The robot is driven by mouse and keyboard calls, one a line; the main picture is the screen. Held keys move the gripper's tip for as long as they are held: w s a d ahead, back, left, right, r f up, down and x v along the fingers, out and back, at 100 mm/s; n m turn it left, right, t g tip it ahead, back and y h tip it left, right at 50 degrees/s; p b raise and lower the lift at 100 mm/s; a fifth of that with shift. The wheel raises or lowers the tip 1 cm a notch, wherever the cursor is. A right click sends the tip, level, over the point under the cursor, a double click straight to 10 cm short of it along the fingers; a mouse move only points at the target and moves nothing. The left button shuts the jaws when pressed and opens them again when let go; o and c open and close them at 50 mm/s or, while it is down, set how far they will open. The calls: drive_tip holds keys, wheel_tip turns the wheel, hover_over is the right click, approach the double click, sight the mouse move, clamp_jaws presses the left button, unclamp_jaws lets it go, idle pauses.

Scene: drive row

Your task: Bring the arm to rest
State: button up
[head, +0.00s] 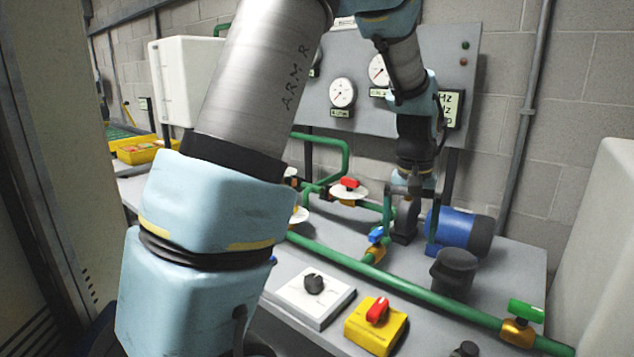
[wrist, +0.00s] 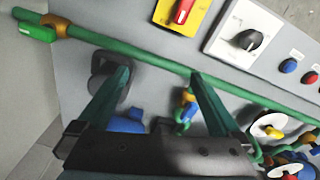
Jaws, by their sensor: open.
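My arm (head: 245,90) reaches in from the front left of the head view, arches up out of the frame and comes down again towards the bench. My gripper (wrist: 158,77) is open over the bench, with its two dark green fingers apart and nothing between their tips. In the head view my gripper (head: 408,190) hangs low beside the blue motor (head: 452,229), just behind the valve with the blue handle (head: 376,236). In the wrist view that valve (wrist: 186,106) shows near the right finger. I cannot tell whether the fingers touch anything.
A green pipe (head: 425,296) crosses the bench (head: 525,266) to a green-handled valve (head: 526,311). A yellow switch box (head: 377,326) and a white knob box (head: 309,295) stand in front. A gauge panel (head: 330,120) stands behind. A pale cabinet (head: 600,250) bounds the right.

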drive_tip(key=s+a+f+n, duration=0.1)
drive_tip(key=s+a, duration=0.2)
drive_tip(key=a, duration=1)
drive_tip(key=s+a+f+n+t, duration=0.1)
drive_tip(key=s+a, duration=0.3)
drive_tip(key=a, duration=0.9)
drive_tip(key=shift+a+n, duration=0.3)
drive_tip(key=shift+n, duration=0.5)
